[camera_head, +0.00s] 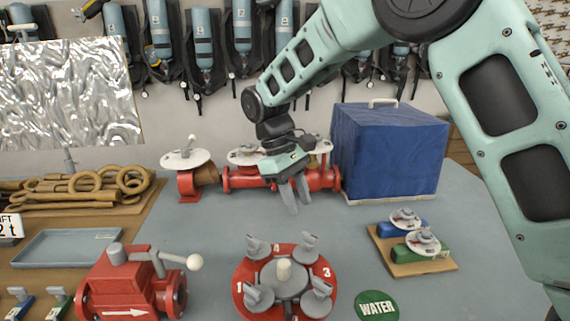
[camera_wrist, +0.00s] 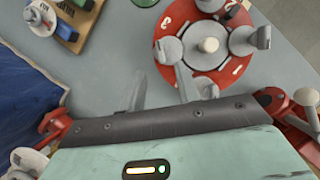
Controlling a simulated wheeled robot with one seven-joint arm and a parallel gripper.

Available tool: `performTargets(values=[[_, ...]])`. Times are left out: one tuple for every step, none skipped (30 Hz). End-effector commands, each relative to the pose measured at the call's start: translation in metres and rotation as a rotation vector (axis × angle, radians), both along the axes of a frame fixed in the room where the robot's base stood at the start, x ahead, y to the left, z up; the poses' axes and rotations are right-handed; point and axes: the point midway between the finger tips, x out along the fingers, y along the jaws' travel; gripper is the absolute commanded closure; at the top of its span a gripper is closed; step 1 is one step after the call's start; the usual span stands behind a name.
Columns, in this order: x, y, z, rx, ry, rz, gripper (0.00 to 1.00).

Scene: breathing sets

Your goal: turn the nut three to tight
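A red disc (camera_head: 244,276) on the table carries white numerals and several grey wing nuts around a grey hub with a pale knob (camera_head: 284,268). The numeral 3 is at its right, between an upper right nut (camera_head: 308,247) and a lower right nut (camera_head: 318,296); I cannot tell which is nut three. My gripper (camera_head: 294,194) is above and behind the disc, pointing down, empty and apart from the nuts. In the wrist view the fingers of my gripper (camera_wrist: 160,90) are spread, and the disc (camera_wrist: 235,75) lies beyond them.
A red valve (camera_head: 130,285) with a lever stands left of the disc. Red pipe fittings (camera_head: 240,178) and a blue box (camera_head: 390,150) stand behind. A board with two small valves (camera_head: 437,268) and a green WATER disc (camera_head: 377,305) lie right. Bare table separates them.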

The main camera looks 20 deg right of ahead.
Motion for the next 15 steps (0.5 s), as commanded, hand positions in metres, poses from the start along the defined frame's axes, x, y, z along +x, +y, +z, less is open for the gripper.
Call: performTargets(values=[[0.004,0.003,0.010,0.002,-0.005,0.000,0.67],[0.007,0.005,0.016,0.003,-0.005,0.000,0.67],[0.010,0.007,0.025,0.002,-0.005,-0.001,0.67],[0.012,0.009,0.031,0.002,-0.005,-0.001,0.67],[0.013,0.010,0.038,0.001,-0.004,-0.001,0.67],[0.017,0.012,0.046,0.001,-0.004,-0.001,0.67],[0.018,0.014,0.052,0.001,-0.004,-0.001,0.67],[0.020,0.015,0.057,0.001,-0.003,-0.001,0.67],[0.022,0.017,0.064,0.002,-0.003,-0.001,0.67],[0.023,0.018,0.068,0.002,-0.003,-0.001,0.67],[0.025,0.019,0.072,0.000,-0.001,-0.001,0.67],[0.026,0.020,0.077,0.001,-0.002,-0.001,0.67],[0.027,0.020,0.080,0.000,-0.001,-0.001,0.67],[0.028,0.021,0.082,0.000,-0.001,-0.001,0.67],[0.028,0.022,0.085,0.000,-0.001,-0.001,0.67]])
